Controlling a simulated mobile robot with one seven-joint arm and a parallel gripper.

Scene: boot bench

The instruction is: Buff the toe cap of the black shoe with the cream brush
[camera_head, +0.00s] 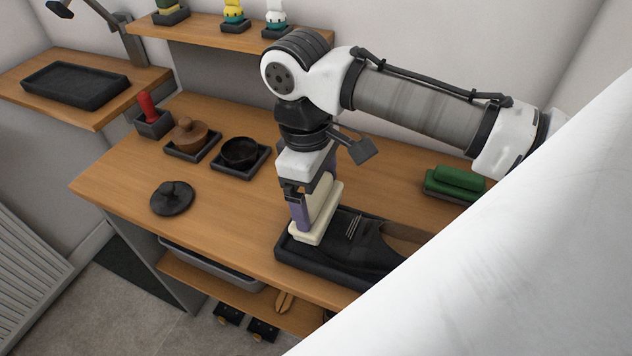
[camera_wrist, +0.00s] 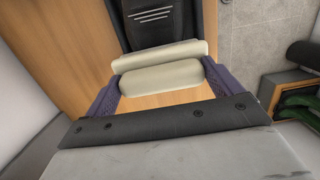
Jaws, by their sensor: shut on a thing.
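The black shoe (camera_head: 372,247) lies in a dark tray (camera_head: 291,257) at the bench's front edge, and my white arm hides part of it in the head view. Its laces show in the wrist view, where the black shoe (camera_wrist: 155,22) is beyond the brush. My gripper (camera_head: 315,202) points down and is shut on the cream brush (camera_head: 308,236). Both purple fingers show at the ends of the cream brush (camera_wrist: 160,75) in the wrist view. The brush is over the left end of the shoe. I cannot tell whether it touches the toe cap.
A black lid (camera_head: 172,198), an open black tin (camera_head: 239,152), a brown-lidded tin (camera_head: 190,134) and a red-handled item (camera_head: 148,108) stand left on the wooden bench (camera_head: 232,212). A green brush (camera_head: 459,179) lies at the right. A shelf (camera_head: 235,38) is behind my arm.

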